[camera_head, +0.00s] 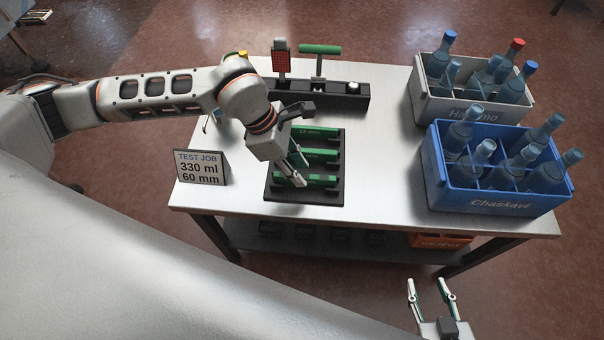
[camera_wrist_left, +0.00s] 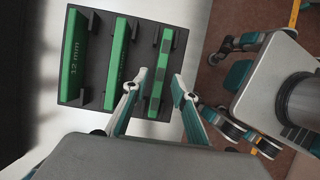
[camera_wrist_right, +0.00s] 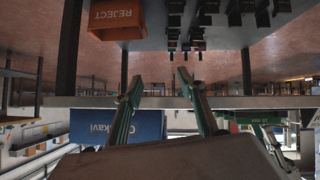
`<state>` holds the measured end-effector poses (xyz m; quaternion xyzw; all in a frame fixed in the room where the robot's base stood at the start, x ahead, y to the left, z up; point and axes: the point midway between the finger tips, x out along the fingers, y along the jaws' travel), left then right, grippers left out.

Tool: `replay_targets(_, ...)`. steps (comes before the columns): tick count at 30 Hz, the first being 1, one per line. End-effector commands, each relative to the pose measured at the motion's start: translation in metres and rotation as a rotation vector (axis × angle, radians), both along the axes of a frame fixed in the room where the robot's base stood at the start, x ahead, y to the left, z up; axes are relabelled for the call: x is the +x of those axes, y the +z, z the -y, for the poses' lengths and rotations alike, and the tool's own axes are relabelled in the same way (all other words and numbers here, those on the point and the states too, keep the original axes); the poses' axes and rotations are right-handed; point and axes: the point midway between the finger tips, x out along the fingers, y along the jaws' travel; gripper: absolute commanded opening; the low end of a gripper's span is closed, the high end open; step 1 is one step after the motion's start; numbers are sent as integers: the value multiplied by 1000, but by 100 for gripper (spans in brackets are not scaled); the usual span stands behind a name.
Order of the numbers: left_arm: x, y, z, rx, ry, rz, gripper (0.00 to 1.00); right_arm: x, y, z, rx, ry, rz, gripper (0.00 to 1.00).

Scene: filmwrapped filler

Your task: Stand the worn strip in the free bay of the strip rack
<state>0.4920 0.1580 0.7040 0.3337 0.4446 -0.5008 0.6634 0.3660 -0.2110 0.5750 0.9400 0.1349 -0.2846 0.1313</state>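The dark strip rack (camera_head: 322,196) stands on the table and holds three green strips in the views. The front strip (camera_head: 318,180) shows dark patches in the left wrist view (camera_wrist_left: 157,87), so it looks like the worn one. The other strips are the far one (camera_wrist_left: 76,60), marked 12 mm, and the middle one (camera_wrist_left: 118,65). My left gripper (camera_head: 300,172) is open over the front strip. In the left wrist view its fingertips (camera_wrist_left: 159,76) lie on either side of that strip; contact cannot be told. My right gripper (camera_head: 432,285) is open and empty, in front of the table.
A "TEST JOB 330 ml 60 mm" sign (camera_head: 201,168) stands left of the rack. A dark stand (camera_head: 335,94) with a red paddle and a green T-handle is behind. Grey (camera_head: 455,109) and blue (camera_head: 494,201) bottle crates fill the right. An orange reject bin (camera_wrist_right: 117,19) is below.

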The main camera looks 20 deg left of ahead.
Motion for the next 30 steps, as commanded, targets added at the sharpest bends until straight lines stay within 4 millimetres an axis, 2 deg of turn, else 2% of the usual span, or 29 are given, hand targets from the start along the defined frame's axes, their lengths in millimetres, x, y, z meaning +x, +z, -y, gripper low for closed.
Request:
replay_targets(1,1,16,-5,1,2,10,27,2,5,1,0,-2,6,40)
replay_targets(3,0,30,-10,0,2,10,27,0,4,1,-1,-5,1,40)
replay_targets(12,-7,73,-29,0,2,5,27,-15,-9,4,-8,-10,-38,40)
replay_targets(18,-9,82,-32,-1,-1,2,27,-14,-9,5,-9,-11,-36,40)
replay_targets(30,-9,81,-32,-1,0,1,27,-11,-7,6,-10,-10,-30,40)
